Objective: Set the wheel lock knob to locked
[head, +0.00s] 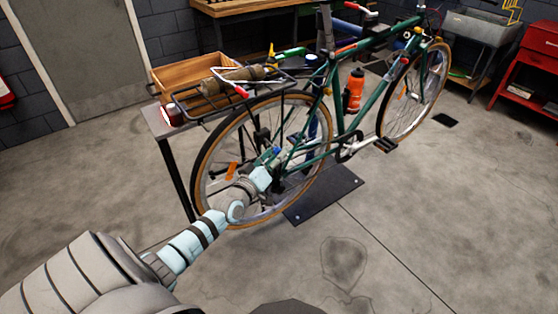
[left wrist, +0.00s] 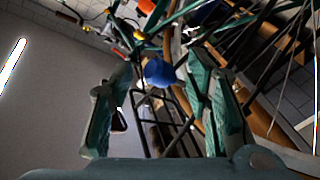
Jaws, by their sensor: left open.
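A green bicycle (head: 372,97) stands at a bench, its rear wheel (head: 211,144) nearest me. A round blue knob (left wrist: 158,72) shows in the left wrist view between the two fingers, apart from both as far as I can see. In the head view a small patch of blue (head: 276,151) shows at the fingertips, beside the rear hub area. My left gripper (head: 272,158) is open and empty, close to the rear wheel's near side. The knob's pointer or lock marking cannot be made out. My right gripper is not in view.
A rear rack (head: 262,88) sits above the wheel. A wooden crate (head: 176,74) stands on the bench behind. A dark floor plate (head: 325,193) lies under the bike. A red cabinet (head: 540,58) stands at the far right. The floor in front is clear.

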